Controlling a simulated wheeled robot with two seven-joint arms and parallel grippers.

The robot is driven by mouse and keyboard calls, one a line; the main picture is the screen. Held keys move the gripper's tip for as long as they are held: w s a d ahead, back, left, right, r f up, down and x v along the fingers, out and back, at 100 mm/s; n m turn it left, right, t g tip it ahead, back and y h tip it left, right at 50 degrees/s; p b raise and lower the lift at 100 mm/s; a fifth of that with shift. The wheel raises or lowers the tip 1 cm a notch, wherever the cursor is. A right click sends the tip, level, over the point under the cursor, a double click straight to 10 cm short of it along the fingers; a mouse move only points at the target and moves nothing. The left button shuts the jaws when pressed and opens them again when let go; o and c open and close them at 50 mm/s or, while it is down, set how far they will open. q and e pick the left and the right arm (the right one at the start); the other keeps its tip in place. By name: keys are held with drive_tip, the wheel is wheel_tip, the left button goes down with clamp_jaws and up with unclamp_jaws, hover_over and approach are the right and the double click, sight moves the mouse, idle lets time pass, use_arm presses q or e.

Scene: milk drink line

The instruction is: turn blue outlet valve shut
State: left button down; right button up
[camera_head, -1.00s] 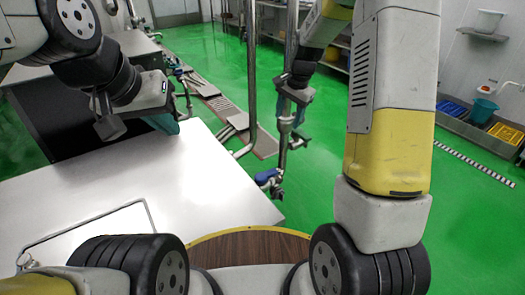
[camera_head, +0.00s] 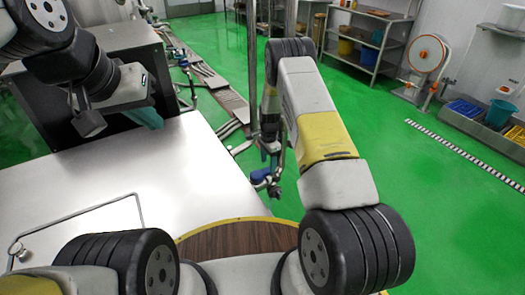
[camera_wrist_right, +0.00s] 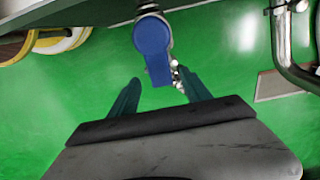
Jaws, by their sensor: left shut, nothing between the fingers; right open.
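The blue outlet valve (camera_head: 262,178) shows beside the right edge of the metal table in the head view. In the right wrist view its blue handle (camera_wrist_right: 153,52) hangs below a metal pipe fitting at the top middle. My right gripper (camera_wrist_right: 159,80) is open, and the handle's lower end appears between its teal fingertips. I cannot tell whether they touch it. In the head view my right gripper (camera_head: 270,153) is mostly hidden behind my arm, just above the valve. My left gripper (camera_head: 148,118) is shut and empty over the far part of the table.
The bare metal table (camera_head: 150,180) fills the left. Upright pipes (camera_head: 253,70) stand close to the valve. A bent steel pipe (camera_wrist_right: 285,45) is at the right in the wrist view. Green floor (camera_head: 400,190) is clear to the right.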

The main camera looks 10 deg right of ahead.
sight(268, 169)
drive_tip(key=shift+f, duration=1.65)
drive_tip(key=shift+c, duration=0.5)
clamp_jaws()
drive_tip(key=shift+w, duration=0.1)
